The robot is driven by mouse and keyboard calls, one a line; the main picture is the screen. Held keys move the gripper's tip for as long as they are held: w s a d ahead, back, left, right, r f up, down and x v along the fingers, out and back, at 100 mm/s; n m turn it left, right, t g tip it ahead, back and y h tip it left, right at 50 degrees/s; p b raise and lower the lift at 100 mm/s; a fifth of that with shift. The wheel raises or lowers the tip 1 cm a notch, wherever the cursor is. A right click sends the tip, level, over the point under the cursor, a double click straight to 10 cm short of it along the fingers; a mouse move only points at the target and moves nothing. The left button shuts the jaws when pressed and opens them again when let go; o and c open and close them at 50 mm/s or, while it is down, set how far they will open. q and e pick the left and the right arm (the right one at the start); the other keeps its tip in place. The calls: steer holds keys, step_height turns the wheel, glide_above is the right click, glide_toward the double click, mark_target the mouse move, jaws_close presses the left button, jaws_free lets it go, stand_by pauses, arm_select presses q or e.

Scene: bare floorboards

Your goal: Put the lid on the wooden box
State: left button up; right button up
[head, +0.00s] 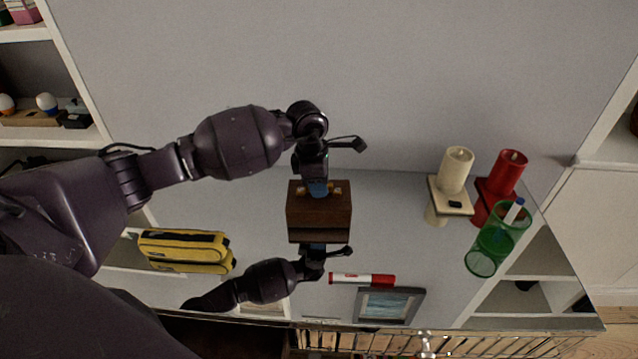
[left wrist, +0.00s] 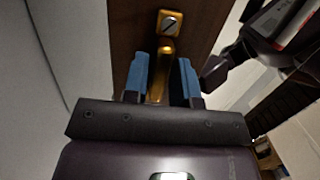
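The wooden box (head: 319,214) is a small dark brown block with gold fittings on top. It is in the middle of the head view, on a glossy tabletop. My left gripper (head: 318,187) points down at its top, with blue fingertips. In the left wrist view the fingertips (left wrist: 161,80) are close on both sides of a gold handle (left wrist: 166,48), which is fixed to brown wood (left wrist: 205,20) by a screwed plate. I cannot tell a separate lid from the box. My right gripper is not in view.
The tabletop mirrors my arm below the box. A yellow case (head: 185,250) lies at left. A red-and-white marker (head: 362,280) lies near the front, beside a picture frame (head: 388,305). A cream candle (head: 455,172), a red candle (head: 508,172) and a green mesh cup (head: 497,240) are at right.

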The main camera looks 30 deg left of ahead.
arm_select(q)
steer(key=o, duration=0.3)
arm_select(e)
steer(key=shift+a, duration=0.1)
arm_select(q)
steer(key=shift+r+p, duration=1)
steer(key=shift+r, duration=1.3)
steer(key=shift+r+p, duration=0.45)
steer(key=shift+r, duration=0.75)
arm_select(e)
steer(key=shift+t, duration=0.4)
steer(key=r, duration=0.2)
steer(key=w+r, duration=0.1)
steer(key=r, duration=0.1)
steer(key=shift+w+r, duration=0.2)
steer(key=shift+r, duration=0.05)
arm_select(q)
steer(key=shift+s, duration=0.15)
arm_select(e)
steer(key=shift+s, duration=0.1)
